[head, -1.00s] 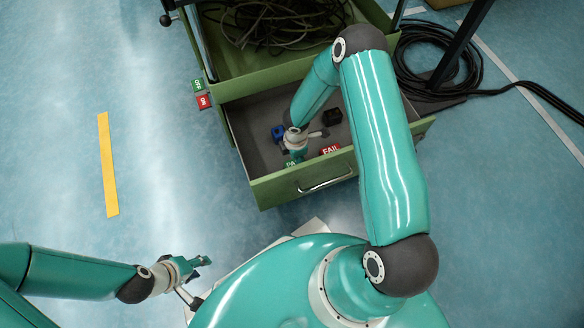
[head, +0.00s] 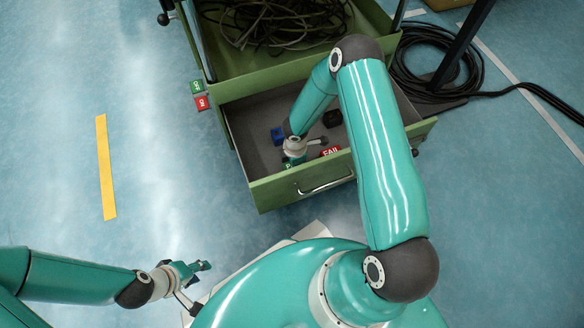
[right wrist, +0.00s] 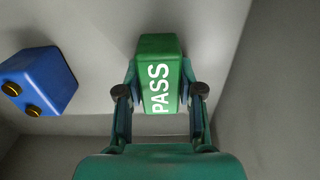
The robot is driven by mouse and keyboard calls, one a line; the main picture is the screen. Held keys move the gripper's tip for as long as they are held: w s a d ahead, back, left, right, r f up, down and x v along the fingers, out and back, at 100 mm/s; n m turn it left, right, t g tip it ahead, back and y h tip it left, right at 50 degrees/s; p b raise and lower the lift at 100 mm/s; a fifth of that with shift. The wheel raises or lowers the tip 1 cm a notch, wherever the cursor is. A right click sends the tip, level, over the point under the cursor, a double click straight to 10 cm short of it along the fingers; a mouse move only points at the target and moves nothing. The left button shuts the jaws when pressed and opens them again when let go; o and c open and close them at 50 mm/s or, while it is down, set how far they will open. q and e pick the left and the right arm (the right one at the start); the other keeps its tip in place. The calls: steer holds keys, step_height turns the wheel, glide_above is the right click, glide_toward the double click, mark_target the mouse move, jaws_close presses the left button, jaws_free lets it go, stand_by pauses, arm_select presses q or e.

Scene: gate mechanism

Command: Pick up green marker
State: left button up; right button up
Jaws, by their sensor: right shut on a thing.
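The green marker (right wrist: 160,75), a block with white PASS lettering, is in the open drawer. In the right wrist view my right gripper (right wrist: 160,95) has one finger on each side of it and is shut on it. In the head view my right gripper (head: 294,158) hides most of the marker, and only a small green bit (head: 289,166) shows. Whether the marker touches the drawer floor I cannot tell. My left gripper (head: 198,268) is over the floor at the lower left, away from the drawer; its finger opening is too small to judge.
A blue block (right wrist: 38,82) with brass studs, also in the head view (head: 277,135), lies beside the marker. A red FAIL marker (head: 331,151) and a black block (head: 332,118) are also in the drawer (head: 275,190). Cables (head: 275,20) fill the tray above.

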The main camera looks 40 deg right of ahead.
steer(key=shift+r, duration=0.1)
step_height(320, 180, up, 40)
steer(key=p, duration=2.5)
steer(key=shift+p, duration=0.35)
steer(key=shift+s, duration=0.1)
